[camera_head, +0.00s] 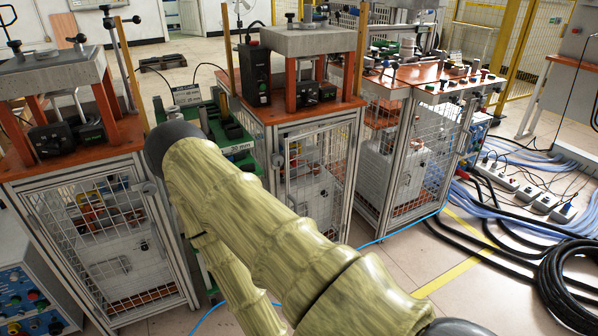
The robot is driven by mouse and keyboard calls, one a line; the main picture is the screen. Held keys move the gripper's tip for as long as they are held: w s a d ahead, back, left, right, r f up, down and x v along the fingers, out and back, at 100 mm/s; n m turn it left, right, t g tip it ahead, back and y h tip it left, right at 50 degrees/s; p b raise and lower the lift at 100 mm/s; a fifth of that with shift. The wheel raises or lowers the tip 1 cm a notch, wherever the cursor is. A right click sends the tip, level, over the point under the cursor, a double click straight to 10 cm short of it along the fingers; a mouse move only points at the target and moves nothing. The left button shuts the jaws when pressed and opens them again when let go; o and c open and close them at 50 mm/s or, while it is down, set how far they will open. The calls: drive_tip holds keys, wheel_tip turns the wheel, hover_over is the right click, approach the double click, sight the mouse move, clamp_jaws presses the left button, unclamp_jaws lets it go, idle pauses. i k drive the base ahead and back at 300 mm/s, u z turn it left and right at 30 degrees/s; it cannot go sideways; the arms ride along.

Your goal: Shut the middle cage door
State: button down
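The middle cage door (316,165) is a wire-mesh panel in a metal frame on the front of the middle cabinet, under an orange-brown top. Its upper part shows to the right of my arm; its lower left part is hidden behind the arm. I cannot tell from this view whether it stands slightly ajar or flush. My arm, in a yellowish ribbed sleeve, rises from the bottom right to a bend left of this door, then folds back down towards the bottom edge. My gripper is not in view.
A left cabinet (110,245) and a right cabinet (410,165) also have mesh fronts. A green-framed unit (215,125) stands behind my arm's bend. Black cables (560,275), blue hoses (545,225) and power strips (530,195) lie on the floor at right. Tiled floor before the right cabinet is partly clear.

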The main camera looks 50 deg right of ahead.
sight(289, 197)
drive_tip(key=k, duration=0.75)
drive_tip(key=z, duration=0.75)
drive_tip(key=i, duration=0.5)
drive_tip(key=u, duration=0.05)
